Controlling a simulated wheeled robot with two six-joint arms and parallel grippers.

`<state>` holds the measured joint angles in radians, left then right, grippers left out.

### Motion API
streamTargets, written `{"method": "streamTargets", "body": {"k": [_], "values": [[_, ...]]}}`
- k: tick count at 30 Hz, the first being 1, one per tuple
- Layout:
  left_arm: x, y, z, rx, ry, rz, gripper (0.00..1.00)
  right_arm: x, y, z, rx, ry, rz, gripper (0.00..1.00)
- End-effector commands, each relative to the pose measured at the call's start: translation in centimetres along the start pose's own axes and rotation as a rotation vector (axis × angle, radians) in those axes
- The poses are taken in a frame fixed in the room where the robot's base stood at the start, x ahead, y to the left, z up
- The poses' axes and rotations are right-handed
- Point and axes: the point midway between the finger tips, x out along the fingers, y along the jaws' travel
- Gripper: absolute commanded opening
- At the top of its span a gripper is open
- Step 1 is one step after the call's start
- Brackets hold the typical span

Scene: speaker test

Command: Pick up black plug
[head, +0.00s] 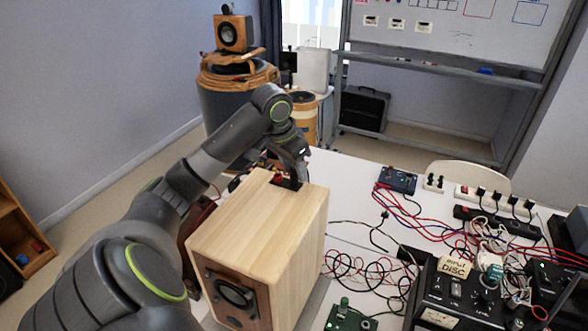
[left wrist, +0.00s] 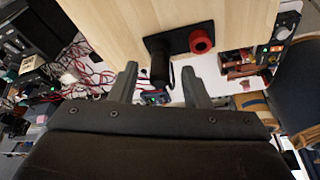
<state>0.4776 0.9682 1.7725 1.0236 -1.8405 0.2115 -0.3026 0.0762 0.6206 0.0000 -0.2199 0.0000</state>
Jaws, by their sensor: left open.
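The wooden speaker box (head: 262,215) stands on the white table. A black terminal plate (head: 290,184) is on its far upper edge. In the left wrist view, the black plug (left wrist: 160,66) sticks out from this plate, and a red plug (left wrist: 201,41) sits beside it to the right. My left gripper (left wrist: 159,73) is open, with one finger on each side of the black plug's outer end. I cannot tell whether either finger touches it. In the head view, the left gripper (head: 294,165) is over the plate and hides most of the black plug. My right gripper is not in view.
Red and black cables (head: 365,270) lie tangled right of the speaker box. A blue circuit board (head: 398,180), a power strip (head: 490,200) and a black amplifier (head: 455,297) are farther right. A green board (head: 348,318) lies near the front. Some bare white table shows behind the cables.

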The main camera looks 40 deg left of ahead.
Motion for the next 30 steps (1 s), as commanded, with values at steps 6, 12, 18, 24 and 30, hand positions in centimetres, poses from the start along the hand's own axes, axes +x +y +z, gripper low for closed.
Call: {"method": "streamTargets", "body": {"k": [6, 12, 18, 24, 30], "values": [[0.82, -0.03, 0.05, 0.0, -0.001, -0.001, 0.43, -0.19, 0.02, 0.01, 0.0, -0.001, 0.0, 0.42], [0.79, -0.02, 0.04, 0.0, -0.001, -0.001, 0.31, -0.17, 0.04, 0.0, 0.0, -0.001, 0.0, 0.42], [0.77, -0.02, 0.03, 0.0, 0.0, -0.001, 0.05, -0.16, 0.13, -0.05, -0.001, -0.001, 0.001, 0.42], [0.75, -0.02, 0.02, 0.0, 0.0, -0.001, 0.0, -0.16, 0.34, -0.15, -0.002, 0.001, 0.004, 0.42], [0.18, -0.04, -0.25, 0.001, 0.003, -0.003, 0.0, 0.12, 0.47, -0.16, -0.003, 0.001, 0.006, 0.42]]}}
